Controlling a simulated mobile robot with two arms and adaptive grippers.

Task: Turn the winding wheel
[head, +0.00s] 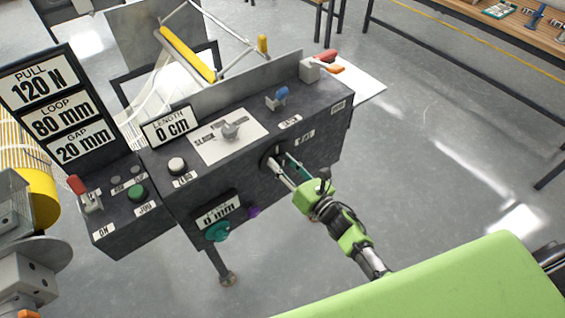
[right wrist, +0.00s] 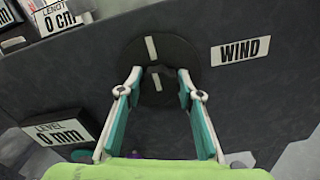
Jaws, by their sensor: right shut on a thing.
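The winding wheel (right wrist: 185,50) is a flat black disc with white marks, set in the dark front face of the machine, left of the WIND label (right wrist: 239,51). In the head view the wheel (head: 266,156) is small and partly hidden by my fingers. My right gripper (right wrist: 156,78) points straight at the wheel. Its two fingers are shut on the dark hub at the middle of the disc. In the head view my right gripper (head: 279,161) reaches the wheel from the lower right. My left gripper is not in view.
The machine top holds a blue lever (head: 277,97), a red-orange handle (head: 325,64) and a LENGTH sign (head: 170,127) reading 0 cm. A teal knob (head: 216,231) sits below left of the wheel. A sign board (head: 48,105) stands left. Open grey floor lies right.

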